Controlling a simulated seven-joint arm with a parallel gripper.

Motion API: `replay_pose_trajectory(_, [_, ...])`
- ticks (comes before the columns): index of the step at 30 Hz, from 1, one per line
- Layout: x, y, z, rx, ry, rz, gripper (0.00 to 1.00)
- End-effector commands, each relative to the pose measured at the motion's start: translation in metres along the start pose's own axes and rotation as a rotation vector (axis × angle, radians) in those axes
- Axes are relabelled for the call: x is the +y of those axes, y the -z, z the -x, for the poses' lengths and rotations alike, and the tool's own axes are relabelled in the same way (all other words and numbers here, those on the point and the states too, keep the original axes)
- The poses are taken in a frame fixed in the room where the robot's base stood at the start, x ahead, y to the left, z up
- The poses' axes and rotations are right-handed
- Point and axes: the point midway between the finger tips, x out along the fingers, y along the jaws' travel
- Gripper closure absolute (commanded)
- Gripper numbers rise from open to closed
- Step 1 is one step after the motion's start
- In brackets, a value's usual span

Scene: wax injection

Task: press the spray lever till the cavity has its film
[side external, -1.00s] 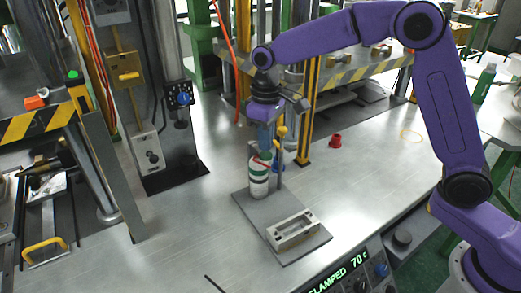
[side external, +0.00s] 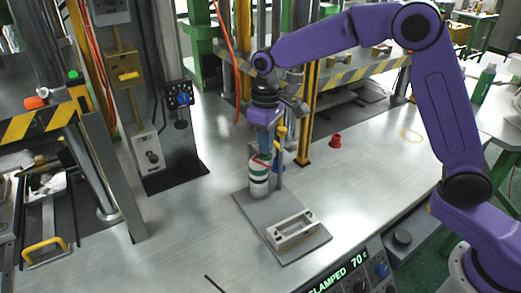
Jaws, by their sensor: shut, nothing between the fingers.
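A white spray can with a green band (side external: 258,184) stands upright on a grey base plate (side external: 252,214). My gripper (side external: 264,152) is shut and points down at the top of the can. A red part (side external: 261,163), perhaps the spray lever, shows at the can's top by the fingertips; whether they touch it I cannot tell. A light metal mould block (side external: 293,229) with a recessed cavity lies on the plate in front of the can. Any film in the cavity is too small to make out.
A post with a yellow knob (side external: 281,132) stands just right of the can. A red cup-shaped part (side external: 336,141) sits on the bench to the right. A control panel (side external: 352,266) at the front edge reads "CLAMPED 70", partly cut off. The bench left of the plate is clear.

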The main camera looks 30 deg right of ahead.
Motion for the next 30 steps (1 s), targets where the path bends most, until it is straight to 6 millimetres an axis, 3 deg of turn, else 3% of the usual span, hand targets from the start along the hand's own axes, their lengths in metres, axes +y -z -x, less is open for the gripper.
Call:
replay_pose_trajectory(18, [0.000,0.000,-0.018,0.001,0.000,0.000,1.00])
replay_pose_trajectory(30, [0.000,0.001,0.003,0.003,0.000,0.001,1.00])
